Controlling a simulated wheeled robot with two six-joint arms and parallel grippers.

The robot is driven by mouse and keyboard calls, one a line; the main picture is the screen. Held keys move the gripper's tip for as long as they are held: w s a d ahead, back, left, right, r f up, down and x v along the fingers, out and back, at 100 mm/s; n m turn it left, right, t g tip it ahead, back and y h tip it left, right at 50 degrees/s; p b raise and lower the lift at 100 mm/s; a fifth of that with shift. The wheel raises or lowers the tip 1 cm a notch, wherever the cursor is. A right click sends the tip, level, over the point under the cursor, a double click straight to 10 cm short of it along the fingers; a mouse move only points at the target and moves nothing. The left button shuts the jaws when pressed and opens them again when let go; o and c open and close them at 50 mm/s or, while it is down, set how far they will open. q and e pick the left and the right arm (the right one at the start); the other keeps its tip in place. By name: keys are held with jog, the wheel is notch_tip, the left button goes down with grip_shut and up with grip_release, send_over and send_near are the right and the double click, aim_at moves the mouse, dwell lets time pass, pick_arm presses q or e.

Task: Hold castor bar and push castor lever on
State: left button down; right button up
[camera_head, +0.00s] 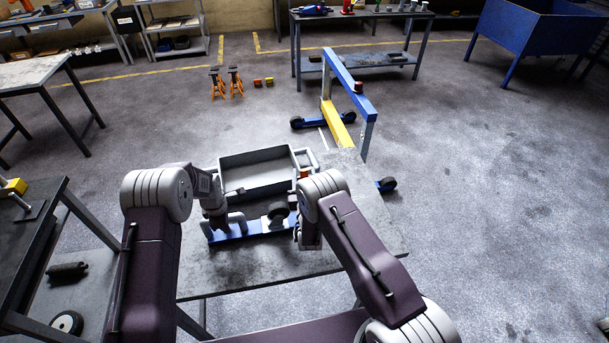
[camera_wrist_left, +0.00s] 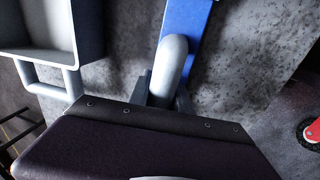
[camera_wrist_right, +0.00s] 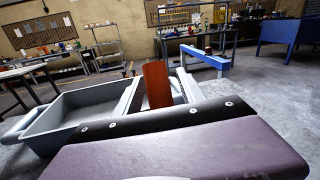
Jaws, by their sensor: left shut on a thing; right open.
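The blue castor bar (camera_head: 238,234) lies on the near part of the table, with a dark castor wheel (camera_head: 278,211) by it. It also shows in the left wrist view (camera_wrist_left: 190,22). My left gripper (camera_wrist_left: 160,97) is shut on the bar's rounded grey post (camera_wrist_left: 170,65). An orange-red flat piece, apparently the castor lever (camera_wrist_right: 157,84), stands upright in the right wrist view. In the head view (camera_head: 305,173) my right arm partly hides it. My right gripper (camera_wrist_right: 158,101) is open around or just before this piece; contact cannot be told.
A grey tray (camera_head: 256,190) with handles sits behind the bar on the grey table (camera_head: 235,280). A blue and yellow frame (camera_head: 348,85) stands on the floor beyond. Orange jack stands (camera_head: 236,82) are farther back. The floor to the right is clear.

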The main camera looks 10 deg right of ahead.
jog(key=shift+c, duration=0.4)
grip_shut()
dwell(1.1)
